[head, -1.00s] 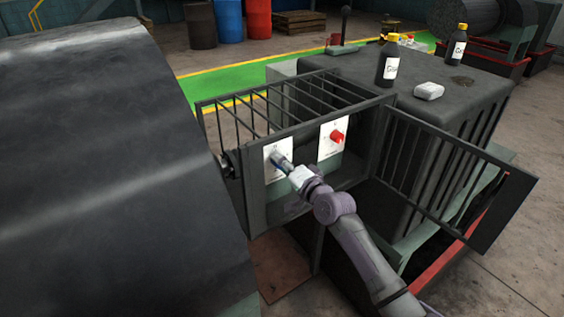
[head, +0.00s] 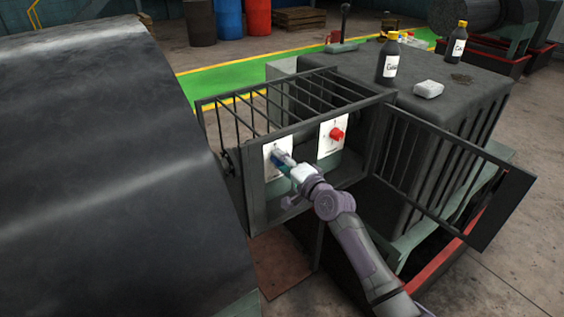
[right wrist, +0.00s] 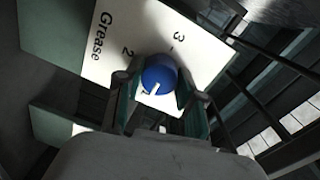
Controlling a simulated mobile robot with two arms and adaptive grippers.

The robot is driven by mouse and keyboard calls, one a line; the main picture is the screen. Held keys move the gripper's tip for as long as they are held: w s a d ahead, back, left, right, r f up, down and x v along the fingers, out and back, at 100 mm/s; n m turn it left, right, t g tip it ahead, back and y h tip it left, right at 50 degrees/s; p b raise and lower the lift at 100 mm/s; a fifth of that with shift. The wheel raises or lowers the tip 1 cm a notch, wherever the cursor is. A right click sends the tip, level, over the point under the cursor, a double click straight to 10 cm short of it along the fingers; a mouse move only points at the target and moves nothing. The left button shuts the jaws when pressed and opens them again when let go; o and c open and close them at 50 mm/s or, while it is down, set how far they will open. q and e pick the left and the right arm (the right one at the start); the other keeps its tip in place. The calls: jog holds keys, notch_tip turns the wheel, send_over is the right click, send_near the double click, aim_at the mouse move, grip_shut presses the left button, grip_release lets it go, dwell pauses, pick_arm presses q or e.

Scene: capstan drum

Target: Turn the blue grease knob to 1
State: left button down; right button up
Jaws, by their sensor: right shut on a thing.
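The blue grease knob (right wrist: 159,75) is round, with a short white mark on its face pointing toward the lower left in the right wrist view. It sits on a white plate (right wrist: 104,61) lettered "Grease", with the numbers 2 and 3 readable; the lower part of the plate is hidden behind my gripper. My right gripper (right wrist: 157,88) has its fingers on both sides of the knob, closed on it. In the head view my right gripper (head: 281,158) reaches into the cage at the left plate (head: 272,149). My left gripper is not in view.
A red knob (head: 337,134) on its own white plate is right of the blue one. Black cage bars (head: 255,112) surround the plates, and a barred door (head: 450,175) stands open at right. A large dark drum (head: 100,160) fills the left. Bottles (head: 389,62) stand on the housing.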

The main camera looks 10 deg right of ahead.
jog(key=o, duration=1.1)
jog(key=shift+o, duration=0.2)
jog(key=v, duration=1.2)
